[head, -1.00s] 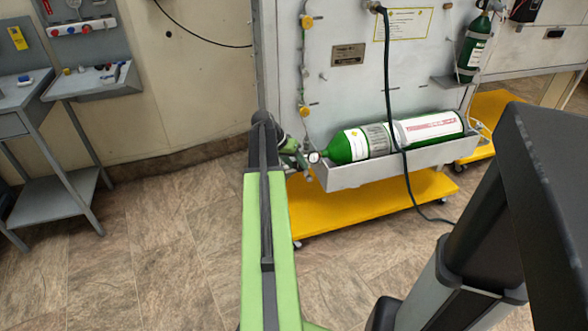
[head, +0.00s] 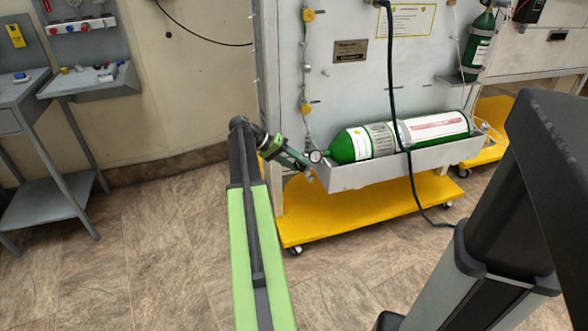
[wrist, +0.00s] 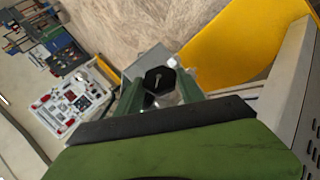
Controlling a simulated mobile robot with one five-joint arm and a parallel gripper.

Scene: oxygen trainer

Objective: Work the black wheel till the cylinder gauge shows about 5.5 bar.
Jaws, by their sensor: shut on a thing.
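The black wheel (wrist: 158,79), a dark many-sided knob with a pale centre pin, sits between the green fingers of my gripper (wrist: 160,90) in the wrist view. My gripper is shut on it. In the head view my gripper (head: 302,163) reaches from the left to the valve end of the green cylinder (head: 352,147); the wheel is hidden there. The cylinder lies on its side in a grey trough (head: 385,166). The small round cylinder gauge (head: 316,156) has a white face beside my gripper; its needle is too small to read.
The trough is on a grey panel (head: 350,85) above a yellow wheeled base (head: 365,208). A black hose (head: 391,90) hangs in front of the cylinder. Grey benches (head: 95,85) stand at the left. The tiled floor (head: 165,250) between is clear.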

